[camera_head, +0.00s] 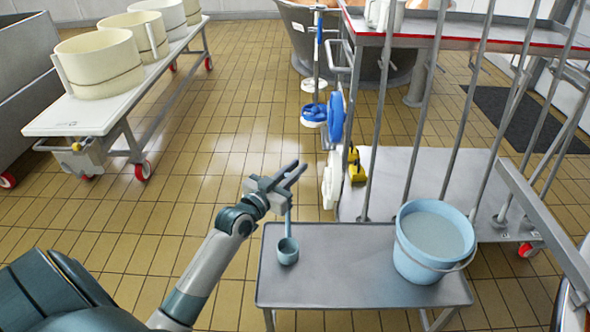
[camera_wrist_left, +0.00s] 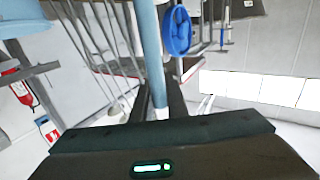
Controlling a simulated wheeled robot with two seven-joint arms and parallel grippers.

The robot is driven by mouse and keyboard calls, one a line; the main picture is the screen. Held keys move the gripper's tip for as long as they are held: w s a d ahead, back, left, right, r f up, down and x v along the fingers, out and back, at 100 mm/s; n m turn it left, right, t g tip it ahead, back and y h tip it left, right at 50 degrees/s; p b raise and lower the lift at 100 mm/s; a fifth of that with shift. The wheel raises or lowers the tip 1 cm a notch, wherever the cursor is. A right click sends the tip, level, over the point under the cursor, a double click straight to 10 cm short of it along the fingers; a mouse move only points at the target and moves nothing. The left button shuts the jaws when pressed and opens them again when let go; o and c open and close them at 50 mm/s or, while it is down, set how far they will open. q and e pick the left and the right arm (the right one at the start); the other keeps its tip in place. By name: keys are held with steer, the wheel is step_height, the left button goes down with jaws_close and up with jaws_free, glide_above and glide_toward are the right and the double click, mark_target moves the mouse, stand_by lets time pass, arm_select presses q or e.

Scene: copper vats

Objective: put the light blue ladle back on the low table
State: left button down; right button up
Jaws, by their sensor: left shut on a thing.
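The light blue ladle (camera_head: 288,250) hangs upright, its cup low over the left end of the low grey table (camera_head: 325,285). I cannot tell whether the cup touches the tabletop. My left gripper (camera_head: 291,180) is shut on the upper part of the ladle's handle, above the table's far left corner. In the left wrist view the blue handle (camera_wrist_left: 151,50) runs up from between the fingers (camera_wrist_left: 160,100); the cup is out of that view. My right gripper is not in view.
A light blue bucket (camera_head: 432,241) fills the right end of the low table. Bare tabletop lies between it and the ladle. Behind stands a grey platform (camera_head: 400,180) with upright metal posts and yellow items. A white bench (camera_head: 100,105) with cream tubs is at far left.

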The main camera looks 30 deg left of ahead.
arm_select(q)
steer(key=shift+f, duration=0.1)
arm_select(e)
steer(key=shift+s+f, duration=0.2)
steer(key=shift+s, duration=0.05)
arm_select(q)
steer(key=c, duration=1.8)
jaws_free()
steer(key=shift+c, duration=0.2)
steer(key=shift+o, duration=0.5)
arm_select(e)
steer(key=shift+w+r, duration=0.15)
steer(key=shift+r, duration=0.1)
arm_select(q)
steer(key=s, duration=1.2)
steer(key=shift+a+r, duration=0.2)
steer(key=shift+a, duration=0.15)
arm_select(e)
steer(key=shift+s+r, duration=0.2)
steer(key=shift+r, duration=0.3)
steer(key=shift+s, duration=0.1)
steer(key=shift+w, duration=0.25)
